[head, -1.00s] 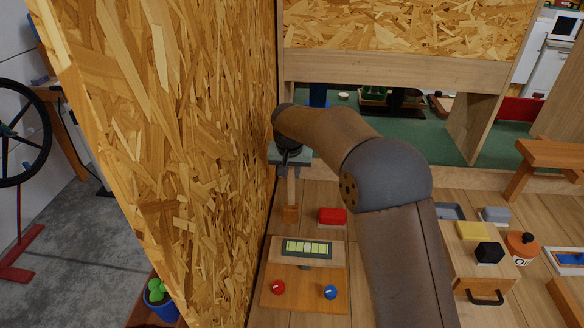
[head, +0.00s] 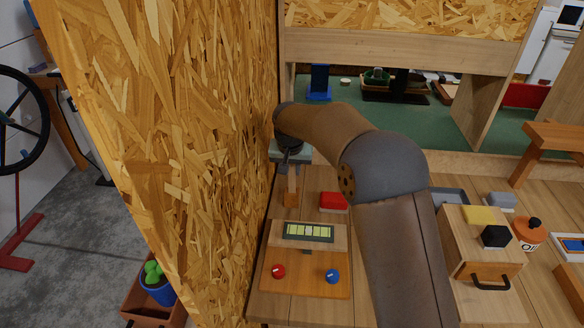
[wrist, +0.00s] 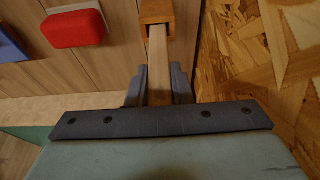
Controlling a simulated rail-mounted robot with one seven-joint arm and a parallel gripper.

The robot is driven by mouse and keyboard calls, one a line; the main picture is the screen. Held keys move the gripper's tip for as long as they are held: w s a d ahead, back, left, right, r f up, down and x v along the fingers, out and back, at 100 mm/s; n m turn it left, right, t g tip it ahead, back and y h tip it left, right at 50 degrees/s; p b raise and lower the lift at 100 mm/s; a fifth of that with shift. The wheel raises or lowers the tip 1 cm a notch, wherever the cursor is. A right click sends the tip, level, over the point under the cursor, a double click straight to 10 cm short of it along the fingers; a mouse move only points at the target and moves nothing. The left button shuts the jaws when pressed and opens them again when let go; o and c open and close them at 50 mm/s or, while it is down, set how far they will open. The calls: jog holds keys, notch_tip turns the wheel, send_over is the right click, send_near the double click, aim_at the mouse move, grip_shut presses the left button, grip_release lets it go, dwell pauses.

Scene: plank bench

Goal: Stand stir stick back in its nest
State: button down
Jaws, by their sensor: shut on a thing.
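The stir stick (wrist: 157,62) is a thin, pale wooden strip. My gripper (wrist: 158,85) is shut on it, with one dark finger on each side. The stick (head: 292,178) also shows below my gripper (head: 289,150) in the head view, roughly upright. Its far end meets a small orange-brown wooden block (wrist: 157,12), which looks like the nest and also shows in the head view (head: 291,200). The stick appears to run into the block's opening; how deep it sits cannot be told.
A tall chipboard wall (head: 180,150) stands close on the left of my gripper; it also fills the wrist view's right side (wrist: 262,50). A red block (head: 333,202) lies right of the nest. A panel with red and blue knobs (head: 305,274) lies in front.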

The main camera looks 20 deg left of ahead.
jog(key=shift+f+b, duration=0.6)
jog(key=shift+f, duration=0.2)
jog(key=c, duration=0.7)
grip_release()
jog(key=shift+r, duration=0.2)
jog(key=shift+r+p, duration=2.8)
jog(key=shift+r, duration=1.6)
